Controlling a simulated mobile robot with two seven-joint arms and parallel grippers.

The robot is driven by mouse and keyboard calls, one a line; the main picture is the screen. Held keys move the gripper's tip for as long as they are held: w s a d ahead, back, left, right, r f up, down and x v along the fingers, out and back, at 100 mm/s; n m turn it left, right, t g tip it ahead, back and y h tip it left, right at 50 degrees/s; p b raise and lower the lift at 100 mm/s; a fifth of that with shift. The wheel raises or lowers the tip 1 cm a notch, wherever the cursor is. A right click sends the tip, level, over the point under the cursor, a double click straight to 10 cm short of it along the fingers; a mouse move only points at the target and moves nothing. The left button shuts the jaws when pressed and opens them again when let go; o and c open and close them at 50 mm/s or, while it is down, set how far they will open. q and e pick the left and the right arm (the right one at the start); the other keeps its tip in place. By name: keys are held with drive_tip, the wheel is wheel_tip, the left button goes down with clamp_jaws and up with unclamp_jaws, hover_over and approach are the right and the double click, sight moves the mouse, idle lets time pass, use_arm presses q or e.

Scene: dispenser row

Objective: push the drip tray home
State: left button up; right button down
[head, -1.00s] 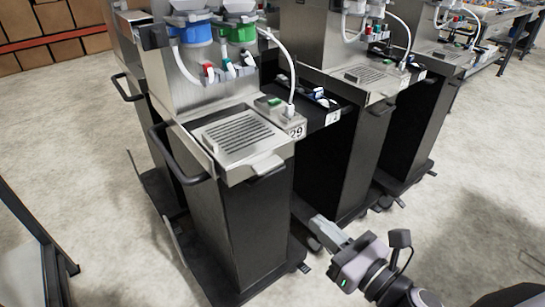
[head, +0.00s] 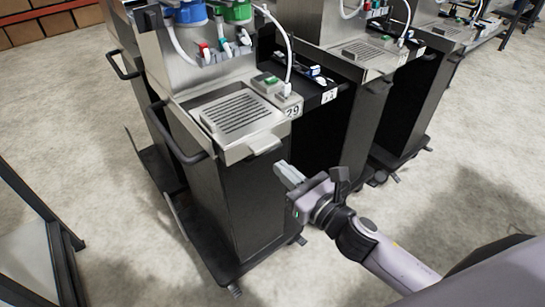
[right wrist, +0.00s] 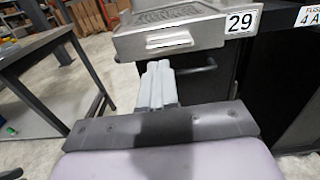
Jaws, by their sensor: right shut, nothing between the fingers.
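The drip tray (head: 246,150) is a steel tray with a handle tab on its front, below a slotted grille (head: 238,114) on the dispenser marked 29. Its front appears to stick out past the black cabinet. In the right wrist view the tray front (right wrist: 130,50) and its pale handle (right wrist: 169,41) are just ahead of the fingertips. My right gripper (head: 281,167) is shut and empty, a little below and right of the tray handle in the head view. A gap shows between them. Its closed fingers also show in the right wrist view (right wrist: 158,70). My left gripper is out of view.
The black cabinet (head: 225,205) stands on a wheeled base. A side handle bar (head: 172,140) sticks out at its left. More dispensers (head: 375,55) stand to the right. A dark-framed table (head: 45,235) is at the left. The floor in front is clear.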

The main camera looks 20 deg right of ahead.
sight(260, 146)
drive_tip(key=x, duration=0.4)
drive_tip(key=shift+w+a, duration=0.1)
drive_tip(key=shift+w, duration=0.1)
drive_tip(key=x, duration=0.3)
drive_tip(key=shift+w+a, duration=0.1)
drive_tip(key=shift+w, duration=0.3)
drive_tip(key=shift+w+a, duration=0.1)
drive_tip(key=shift+w, duration=0.15)
drive_tip(key=shift+r, duration=0.25)
